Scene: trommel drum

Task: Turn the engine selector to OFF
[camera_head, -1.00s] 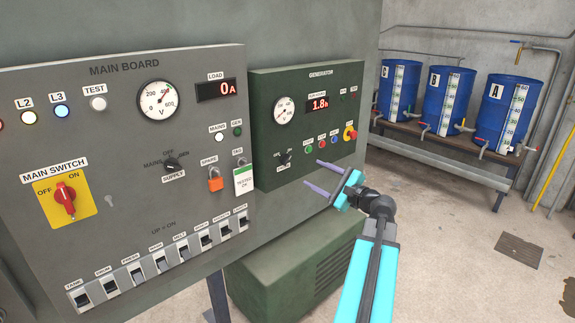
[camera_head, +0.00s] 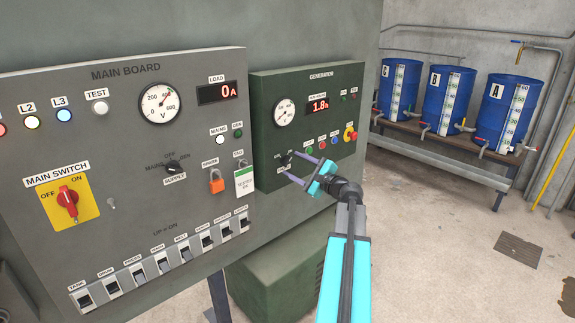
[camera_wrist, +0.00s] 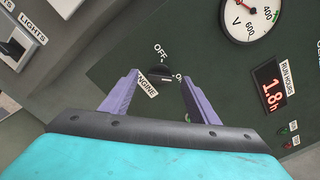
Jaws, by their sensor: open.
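The engine selector (camera_head: 284,159) is a small black rotary knob at the lower left of the green generator panel (camera_head: 345,120). In the wrist view the knob (camera_wrist: 161,73) lies between and beyond my two purple fingers, with the word OFF above it and an ENGINE label partly behind the left finger. My gripper (camera_head: 292,164) is open and empty, its fingers pointing at the panel on either side of the knob. In the wrist view my gripper (camera_wrist: 160,90) frames the knob; whether the fingertips touch the panel I cannot tell.
The grey main board (camera_head: 130,130) stands to the left with a red main switch (camera_head: 68,200), a supply knob (camera_head: 172,167) and a row of breakers. A red emergency button (camera_head: 351,135) is at the panel's right. Blue barrels (camera_head: 448,95) stand behind at the right.

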